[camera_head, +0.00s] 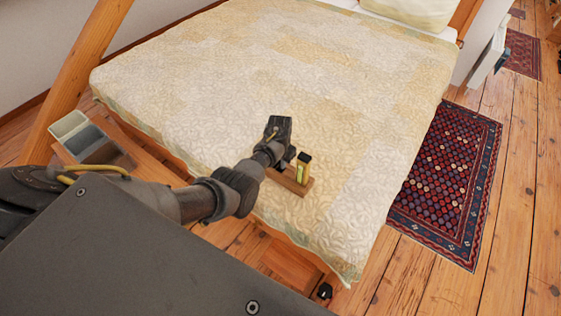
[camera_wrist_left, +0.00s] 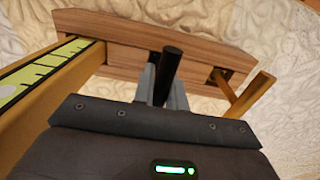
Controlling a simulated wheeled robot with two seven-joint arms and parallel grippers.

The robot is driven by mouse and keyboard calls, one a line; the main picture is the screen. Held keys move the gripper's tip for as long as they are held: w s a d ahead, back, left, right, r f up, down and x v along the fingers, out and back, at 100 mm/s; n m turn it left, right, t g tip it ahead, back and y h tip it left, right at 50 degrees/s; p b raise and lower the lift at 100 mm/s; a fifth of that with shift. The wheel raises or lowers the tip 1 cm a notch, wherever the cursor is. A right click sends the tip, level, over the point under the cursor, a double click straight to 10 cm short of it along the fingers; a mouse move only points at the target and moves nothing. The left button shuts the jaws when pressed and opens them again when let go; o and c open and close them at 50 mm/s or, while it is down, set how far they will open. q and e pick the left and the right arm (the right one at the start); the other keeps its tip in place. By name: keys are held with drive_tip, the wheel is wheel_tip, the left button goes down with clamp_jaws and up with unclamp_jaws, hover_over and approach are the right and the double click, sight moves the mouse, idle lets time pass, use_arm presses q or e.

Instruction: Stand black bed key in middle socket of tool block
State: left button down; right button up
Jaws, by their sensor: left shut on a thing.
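My left gripper (camera_head: 284,158) is over the bed at the tool block, its fingertips hardly visible in the head view. In the left wrist view its grey fingers (camera_wrist_left: 164,92) are shut on the black bed key (camera_wrist_left: 171,62), a dark round rod. The wooden tool block (camera_head: 291,184) lies on the bedspread; it also shows in the left wrist view (camera_wrist_left: 120,33). The key is in front of the block's middle part. Its lower end is hidden, so I cannot tell whether it is in the middle socket. My right gripper is not in view.
A yellow tool with a black top (camera_head: 303,168) stands at the block, close beside my gripper. In the left wrist view a brass-coloured bent tool (camera_wrist_left: 250,94) is at the block's right end. Grey bins (camera_head: 88,140) stand left of the bed. The bedspread (camera_head: 270,70) beyond is clear.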

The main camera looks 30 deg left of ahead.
use_arm(q)
drive_tip(key=c, duration=1.3)
unclamp_jaws()
drive_tip(key=shift+c, duration=0.2)
wheel_tip(320, 180, up, 11)
drive_tip(key=shift+a+f+p, duration=0.1)
drive_tip(key=shift+p, duration=0.35)
